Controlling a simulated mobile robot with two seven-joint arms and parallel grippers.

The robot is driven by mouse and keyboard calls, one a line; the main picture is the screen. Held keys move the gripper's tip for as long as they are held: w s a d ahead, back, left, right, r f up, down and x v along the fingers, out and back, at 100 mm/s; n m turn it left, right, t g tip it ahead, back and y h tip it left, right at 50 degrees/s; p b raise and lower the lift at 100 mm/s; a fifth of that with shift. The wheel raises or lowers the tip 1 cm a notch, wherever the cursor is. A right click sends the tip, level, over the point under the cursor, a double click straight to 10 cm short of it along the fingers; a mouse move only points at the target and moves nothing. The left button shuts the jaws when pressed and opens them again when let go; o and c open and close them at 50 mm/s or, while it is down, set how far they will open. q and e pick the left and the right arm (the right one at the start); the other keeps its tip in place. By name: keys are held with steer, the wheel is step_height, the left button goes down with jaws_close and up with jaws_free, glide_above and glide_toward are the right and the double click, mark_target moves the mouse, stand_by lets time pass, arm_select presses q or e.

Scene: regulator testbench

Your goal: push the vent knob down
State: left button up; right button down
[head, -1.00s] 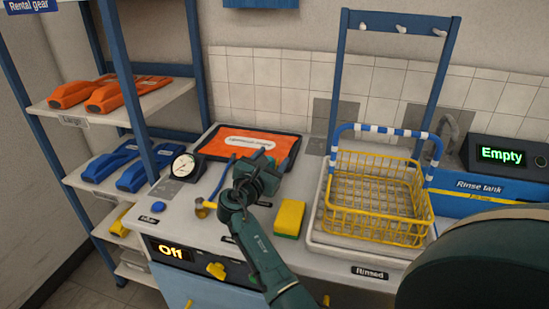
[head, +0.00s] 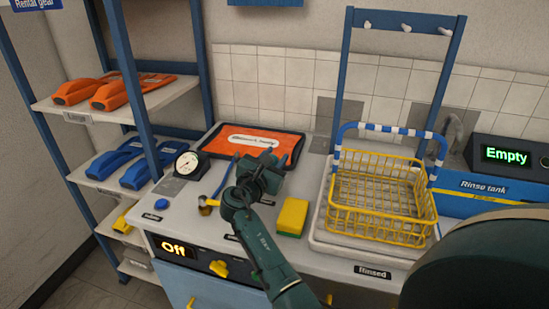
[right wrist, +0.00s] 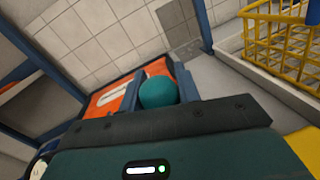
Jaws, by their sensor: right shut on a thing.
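A round blue knob (head: 158,202) stands on the left front of the bench top, above a small label too blurred to read; it looks like the vent knob. My right gripper (head: 262,172) is above the bench, to the right of that knob and apart from it. In the right wrist view its fingers (right wrist: 180,95) are shut on a teal rounded thing (right wrist: 158,92). In the head view the gripper hides this thing. My left gripper is not in view.
A dial gauge (head: 187,163) and a brass-ended blue hose (head: 222,180) lie between knob and gripper. An orange tray (head: 252,141) is behind, a yellow sponge (head: 292,216) and wire basket (head: 376,200) to the right. The front display (head: 174,249) reads Off.

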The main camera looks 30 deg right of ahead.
steer(key=shift+f+b, duration=0.8)
steer(key=shift+f, duration=0.8)
steer(key=c, duration=1)
jaws_free()
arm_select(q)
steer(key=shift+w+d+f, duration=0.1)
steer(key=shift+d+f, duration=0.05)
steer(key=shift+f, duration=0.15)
